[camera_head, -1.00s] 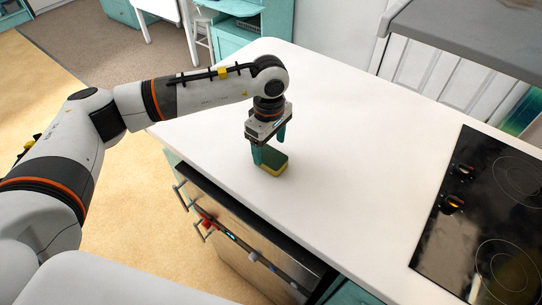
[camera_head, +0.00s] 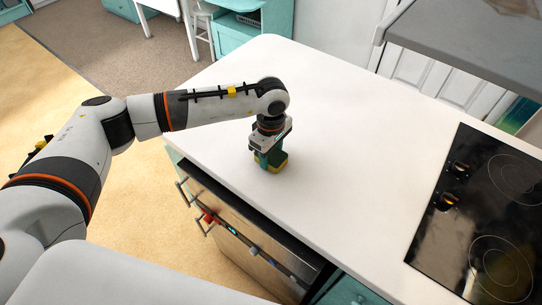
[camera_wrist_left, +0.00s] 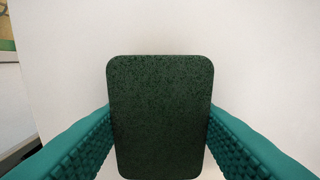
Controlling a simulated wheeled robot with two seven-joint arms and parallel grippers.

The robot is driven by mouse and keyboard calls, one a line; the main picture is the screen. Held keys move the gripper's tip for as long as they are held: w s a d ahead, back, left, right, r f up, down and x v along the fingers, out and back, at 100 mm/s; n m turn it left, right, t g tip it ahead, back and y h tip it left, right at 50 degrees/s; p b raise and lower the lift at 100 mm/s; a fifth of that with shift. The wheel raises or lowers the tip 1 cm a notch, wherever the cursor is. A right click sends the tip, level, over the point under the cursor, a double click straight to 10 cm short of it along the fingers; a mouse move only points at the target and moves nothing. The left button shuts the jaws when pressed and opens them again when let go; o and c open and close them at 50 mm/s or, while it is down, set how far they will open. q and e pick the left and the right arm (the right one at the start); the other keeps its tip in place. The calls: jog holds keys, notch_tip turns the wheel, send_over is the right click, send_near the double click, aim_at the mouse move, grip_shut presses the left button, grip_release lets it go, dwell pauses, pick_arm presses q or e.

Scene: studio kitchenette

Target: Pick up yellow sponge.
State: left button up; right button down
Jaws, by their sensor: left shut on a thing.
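The yellow sponge (camera_head: 276,167) has a dark green scouring side on top and a yellow body below. It is at the white counter's near edge, under my left gripper (camera_head: 268,158). In the left wrist view the sponge (camera_wrist_left: 160,115) shows its dark green top between the two teal fingers. My left gripper is shut on the sponge, one finger on each side. I cannot tell whether the sponge touches the counter or is slightly raised. My right gripper is not in view.
The white counter (camera_head: 330,130) is clear around the sponge. A black cooktop (camera_head: 480,220) lies at the right. Below the counter's near edge are an oven front with handles (camera_head: 235,235) and teal cabinets. A grey shelf (camera_head: 470,50) juts out at the upper right.

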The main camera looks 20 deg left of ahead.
pick_arm(q)
notch_tip(320, 180, up, 9)
jog(key=b, duration=0.2)
jog(key=shift+f+b, duration=0.15)
jog(key=shift+b, duration=0.2)
jog(key=shift+r, duration=0.7)
